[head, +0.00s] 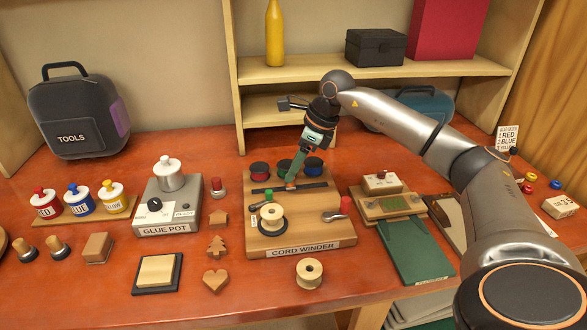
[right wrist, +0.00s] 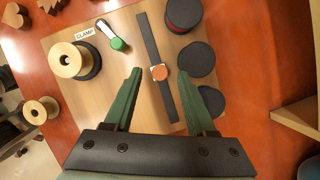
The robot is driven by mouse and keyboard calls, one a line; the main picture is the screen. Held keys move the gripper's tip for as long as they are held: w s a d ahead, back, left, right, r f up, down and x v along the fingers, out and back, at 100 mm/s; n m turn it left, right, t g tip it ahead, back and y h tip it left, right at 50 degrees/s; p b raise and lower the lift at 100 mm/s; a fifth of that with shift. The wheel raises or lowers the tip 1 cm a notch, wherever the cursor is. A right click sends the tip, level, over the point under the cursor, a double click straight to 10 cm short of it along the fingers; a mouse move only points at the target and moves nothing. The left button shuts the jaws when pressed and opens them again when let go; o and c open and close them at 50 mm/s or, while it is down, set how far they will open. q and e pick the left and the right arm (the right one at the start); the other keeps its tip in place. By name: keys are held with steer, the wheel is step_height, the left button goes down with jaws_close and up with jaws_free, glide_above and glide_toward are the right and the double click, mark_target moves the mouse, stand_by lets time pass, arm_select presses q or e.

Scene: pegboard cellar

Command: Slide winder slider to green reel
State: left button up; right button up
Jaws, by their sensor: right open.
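The cord winder (head: 330,215) is a wooden board with a dark slider track (head: 315,185) in front of a red reel (head: 260,170), a middle reel (head: 283,166) and a blue reel (head: 314,164). My gripper partly covers the middle reel, which looks dark from above (right wrist: 195,59). The winder slider has an orange round knob (right wrist: 159,73) on the track, roughly across from the middle reel. My right gripper (head: 290,184) is open over the track. In the right wrist view its fingers stand either side of the knob, apparently not touching it. My left gripper is not in view.
A pale spool (head: 271,216) stands on the winder's front left, near a green-tipped clamp lever (right wrist: 118,44). A red-knobbed crank (head: 343,207) is at its right. The glue pot (head: 168,205) stands left; a wooden fixture (head: 385,205) stands right. A shelf (head: 370,72) rises behind.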

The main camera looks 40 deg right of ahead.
steer(key=v, duration=1.1)
steer(key=shift+r, duration=0.15)
steer(key=shift+s, duration=0.1)
